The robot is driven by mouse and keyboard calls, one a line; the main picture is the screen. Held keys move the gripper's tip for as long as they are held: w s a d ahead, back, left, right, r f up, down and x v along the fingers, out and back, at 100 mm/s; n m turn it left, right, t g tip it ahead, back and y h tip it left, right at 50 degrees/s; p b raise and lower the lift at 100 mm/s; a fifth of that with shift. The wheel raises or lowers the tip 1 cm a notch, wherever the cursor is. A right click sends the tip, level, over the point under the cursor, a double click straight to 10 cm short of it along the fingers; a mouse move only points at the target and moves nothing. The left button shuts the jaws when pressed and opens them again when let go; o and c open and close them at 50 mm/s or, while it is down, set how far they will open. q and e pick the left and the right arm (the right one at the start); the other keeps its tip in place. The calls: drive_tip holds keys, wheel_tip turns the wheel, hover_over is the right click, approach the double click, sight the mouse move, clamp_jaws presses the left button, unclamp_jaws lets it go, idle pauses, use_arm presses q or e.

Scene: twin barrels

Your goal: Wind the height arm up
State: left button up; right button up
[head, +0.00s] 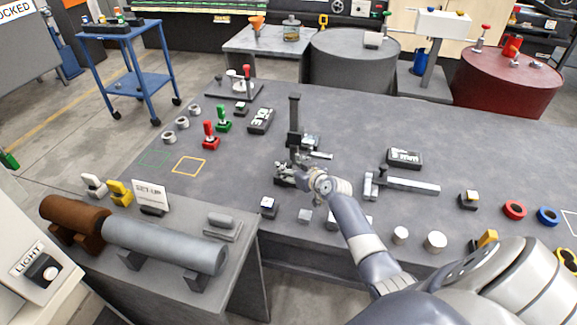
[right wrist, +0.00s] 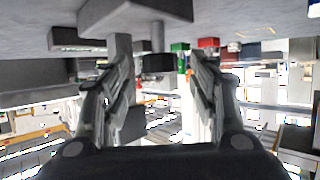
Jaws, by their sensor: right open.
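A dark upright post (head: 294,118), seemingly the height stand, rises from the middle of the grey table. A short light arm (head: 318,154) juts to the right from its lower part. My right gripper (head: 287,172) is at the near side of the post, low over the table, and covers its foot. In the right wrist view, my right gripper (right wrist: 155,88) is open, with its fingers apart. My left gripper is not seen.
Right of the post lie a black label block (head: 404,159) and a grey slide rail (head: 410,185). Small blocks (head: 268,207) line the near edge. Red (head: 209,136) and green (head: 223,119) handles stand at the left. The table behind the post is mostly clear.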

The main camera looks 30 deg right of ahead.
drive_tip(key=shift+x, duration=1.05)
